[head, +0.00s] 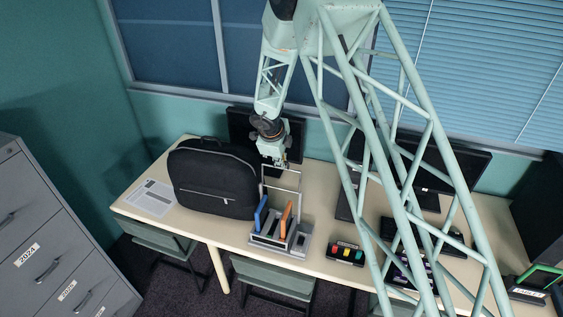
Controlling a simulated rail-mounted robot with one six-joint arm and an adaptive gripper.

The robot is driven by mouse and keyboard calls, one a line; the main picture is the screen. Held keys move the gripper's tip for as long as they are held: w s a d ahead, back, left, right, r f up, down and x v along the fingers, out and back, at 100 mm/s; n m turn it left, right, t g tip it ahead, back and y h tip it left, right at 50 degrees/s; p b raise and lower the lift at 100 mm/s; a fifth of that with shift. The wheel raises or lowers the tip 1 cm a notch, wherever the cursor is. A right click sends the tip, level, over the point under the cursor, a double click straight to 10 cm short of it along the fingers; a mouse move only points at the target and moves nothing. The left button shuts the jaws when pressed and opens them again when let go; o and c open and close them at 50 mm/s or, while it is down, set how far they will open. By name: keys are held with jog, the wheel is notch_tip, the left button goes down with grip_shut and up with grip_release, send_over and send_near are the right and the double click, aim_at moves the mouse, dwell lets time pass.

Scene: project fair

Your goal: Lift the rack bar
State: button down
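The rack (290,246) is a light grey stand on the table, holding an upright blue piece and an upright orange piece. Its bar (281,187) looks like a thin pale frame rising at the back of the stand. My gripper (279,164) points down at the top of this frame, right of the black backpack. The fingertips are small and overlap the bar in this view. I cannot tell whether they touch it or are open or shut.
The black backpack (214,181) stands close on the left, with a paper sheet (152,197) beyond it. A box with coloured buttons (345,254) sits right of the rack. Monitors (239,127) stand behind. Bare table (228,231) shows at the front edge.

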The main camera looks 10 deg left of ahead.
jog(key=shift+s+d+f, duration=0.15)
jog(key=shift+s+f, duration=0.15)
jog(key=shift+f, duration=0.15)
jog(key=c, duration=2.9)
grip_release()
jog(key=shift+w, duration=0.1)
jog(key=shift+w+r, duration=0.1)
jog(key=shift+r, duration=0.3)
jog(key=shift+v, duration=5.8)
